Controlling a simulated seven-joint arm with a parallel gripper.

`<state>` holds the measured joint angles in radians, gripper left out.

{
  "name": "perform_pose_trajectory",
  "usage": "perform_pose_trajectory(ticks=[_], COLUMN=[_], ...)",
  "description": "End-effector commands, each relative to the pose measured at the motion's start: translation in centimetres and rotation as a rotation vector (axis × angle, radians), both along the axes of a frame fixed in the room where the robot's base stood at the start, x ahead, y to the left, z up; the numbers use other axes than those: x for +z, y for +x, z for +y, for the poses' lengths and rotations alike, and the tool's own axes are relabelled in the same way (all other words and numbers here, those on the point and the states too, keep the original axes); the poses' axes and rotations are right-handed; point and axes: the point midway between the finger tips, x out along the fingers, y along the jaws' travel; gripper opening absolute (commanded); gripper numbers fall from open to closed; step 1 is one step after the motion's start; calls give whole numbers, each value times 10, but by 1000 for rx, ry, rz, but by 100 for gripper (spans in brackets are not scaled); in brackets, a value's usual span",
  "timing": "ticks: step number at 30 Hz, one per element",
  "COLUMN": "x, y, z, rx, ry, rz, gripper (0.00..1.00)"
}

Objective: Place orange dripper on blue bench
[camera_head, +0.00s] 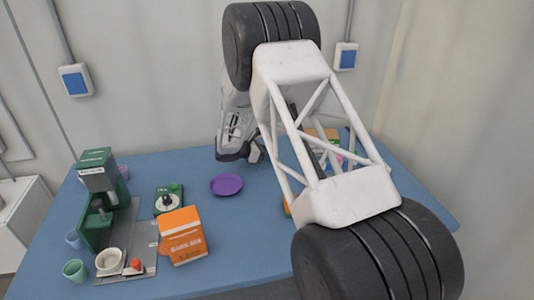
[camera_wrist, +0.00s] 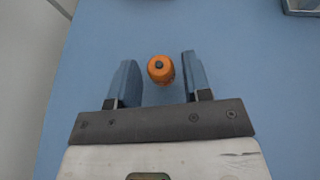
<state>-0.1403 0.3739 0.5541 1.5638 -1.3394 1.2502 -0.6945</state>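A small orange round object (camera_wrist: 160,69) with a dark centre, seen from above, appears to be the orange dripper. In the wrist view it lies between the two fingers of my gripper (camera_wrist: 158,78), with a visible gap on each side. The fingers are apart and do not touch it. The blue bench (camera_wrist: 240,80) is the surface behind it; I cannot tell the height of the object above it. In the head view my gripper (camera_head: 244,152) is low over the back of the blue bench (camera_head: 245,235). I cannot make out the orange object there.
A purple plate (camera_head: 226,184) lies in front of my gripper. An orange box (camera_head: 183,236), a green scale-like device (camera_head: 168,199), a green coffee machine (camera_head: 98,190) and cups stand left. My arm hides part of the right side, including colourful items. The front middle is clear.

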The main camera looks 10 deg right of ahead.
Motion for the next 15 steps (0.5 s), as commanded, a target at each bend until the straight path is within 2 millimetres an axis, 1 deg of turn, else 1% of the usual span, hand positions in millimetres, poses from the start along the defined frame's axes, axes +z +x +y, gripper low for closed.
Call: perform_pose_trajectory(ticks=[13,15], x=[3,5], y=[0,0], z=[0,3], rx=[0,1], ry=[0,0], rz=[0,0], gripper=[52,52])
